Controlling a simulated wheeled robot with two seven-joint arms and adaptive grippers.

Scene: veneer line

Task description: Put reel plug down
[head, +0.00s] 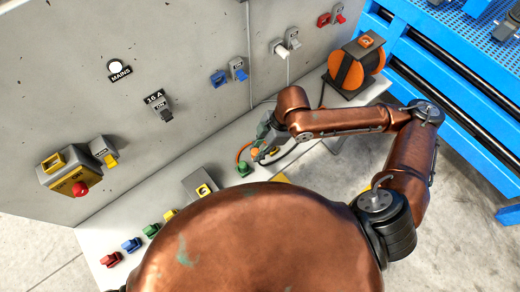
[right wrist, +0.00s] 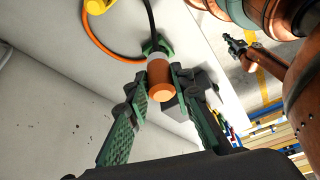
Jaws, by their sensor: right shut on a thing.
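My right gripper (head: 264,148) is low over the pale shelf along the wall. In the right wrist view it (right wrist: 160,98) is shut on the reel plug (right wrist: 159,80), which has an orange end and a pale band. The plug's orange shows small in the head view (head: 255,152). A green part (right wrist: 155,46) shows just beyond the plug, where an orange and a black cable meet. I cannot tell whether the plug touches the shelf. The cable reel (head: 354,72), orange and black, stands at the shelf's far right end.
A green connector (head: 244,168) lies on the shelf (head: 218,158) close to my right gripper. Several coloured plugs stand at the shelf's near left. The grey wall (head: 195,55) carries sockets and a yellow box with a red button (head: 80,188). A blue bench (head: 445,75) stands right.

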